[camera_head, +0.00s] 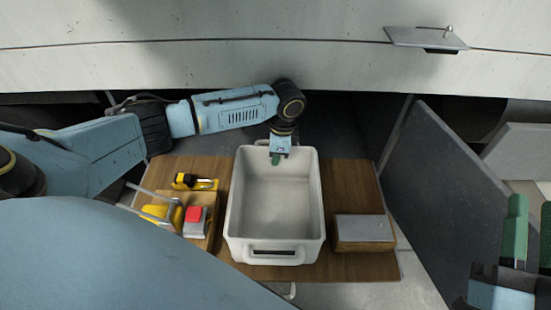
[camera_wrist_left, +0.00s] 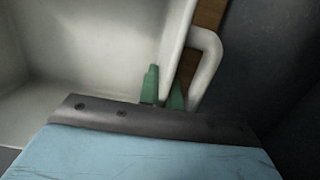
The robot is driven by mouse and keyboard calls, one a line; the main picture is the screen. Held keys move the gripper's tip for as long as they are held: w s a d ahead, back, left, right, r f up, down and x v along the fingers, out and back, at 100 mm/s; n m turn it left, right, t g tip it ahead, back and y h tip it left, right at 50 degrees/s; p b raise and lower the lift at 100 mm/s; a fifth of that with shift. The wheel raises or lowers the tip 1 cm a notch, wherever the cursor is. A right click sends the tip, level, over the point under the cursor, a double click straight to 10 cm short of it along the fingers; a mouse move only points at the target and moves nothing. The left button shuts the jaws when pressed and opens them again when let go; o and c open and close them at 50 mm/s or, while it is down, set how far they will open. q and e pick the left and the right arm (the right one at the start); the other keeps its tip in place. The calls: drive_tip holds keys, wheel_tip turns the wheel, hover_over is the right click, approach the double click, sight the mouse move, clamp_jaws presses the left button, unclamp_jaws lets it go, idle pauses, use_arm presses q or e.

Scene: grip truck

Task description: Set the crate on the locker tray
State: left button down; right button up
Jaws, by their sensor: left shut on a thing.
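The crate (camera_head: 234,215) is a white, empty, open-topped box with a handle at its near end. It is upright over a brown wooden board (camera_head: 350,190), probably the locker tray; I cannot tell whether it touches the board. My left gripper (camera_head: 276,158) is shut on the crate's far wall. In the left wrist view, the green fingers (camera_wrist_left: 163,92) sit on both sides of the crate wall (camera_wrist_left: 178,45), one inside and one between wall and handle (camera_wrist_left: 207,65). My right gripper (camera_head: 531,235) is at the lower right, away from the crate, its green fingers apart and empty.
Left of the crate are a small yellow-and-black item (camera_head: 195,182) and a wooden box with a red-topped item (camera_head: 195,214). Right of it is a wooden block with a grey top (camera_head: 363,228). A dark panel (camera_head: 435,190) stands farther right. A pale wall with a metal flap (camera_head: 427,38) is behind.

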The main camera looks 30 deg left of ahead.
drive_tip(key=shift+s+r+t+y, duration=0.3)
drive_tip(key=shift+s+r+t, duration=0.1)
drive_tip(key=shift+r, duration=0.25)
use_arm(q)
drive_tip(key=shift+f, duration=0.2)
use_arm(e)
drive_tip(key=shift+w, duration=0.1)
use_arm(q)
drive_tip(key=c, duration=1.6)
unclamp_jaws()
use_arm(e)
drive_tip(key=shift+f, duration=0.1)
